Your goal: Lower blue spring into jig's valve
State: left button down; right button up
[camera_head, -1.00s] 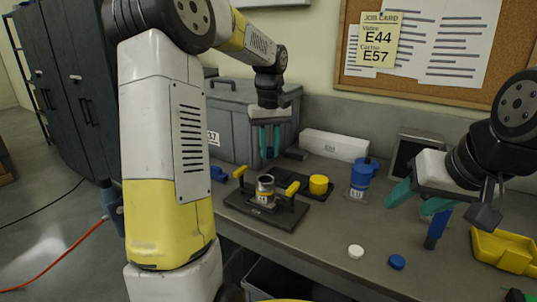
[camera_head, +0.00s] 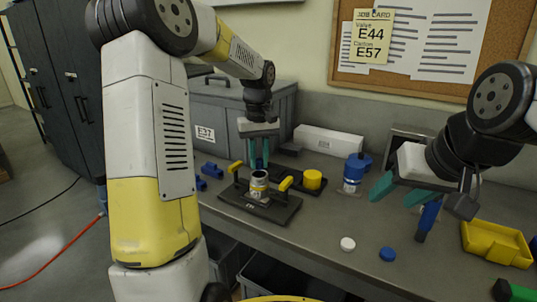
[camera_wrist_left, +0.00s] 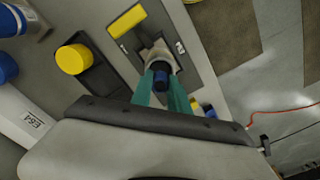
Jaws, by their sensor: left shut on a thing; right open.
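My left gripper (camera_head: 259,164) is shut on the blue spring and is directly above the valve. In the left wrist view the blue spring (camera_wrist_left: 161,79) shows between the teal fingers, at the mouth of the valve. I cannot tell how far it is inside. My right gripper (camera_head: 396,190) is open over the right part of the bench, apart from the jig.
A white cap (camera_head: 348,244) and a blue cap (camera_head: 387,254) lie near the front. A yellow bin (camera_head: 497,244) is at the right. A grey crate (camera_head: 225,115) stands behind.

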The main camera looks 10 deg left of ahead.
pick_arm(q)
jog(key=shift+f, duration=0.2)
dwell(0.5)
jog(key=shift+f, duration=0.6)
jog(key=shift+f, duration=0.2)
dwell(0.3)
jog(key=shift+s+f, duration=0.2)
jog(key=shift+f, duration=0.2)
dwell(0.6)
jog(key=c, duration=1.2)
grip_release()
jog(key=r, duration=0.7)
jog(key=shift+w+r, duration=0.2)
jog(key=shift+r, duration=0.65)
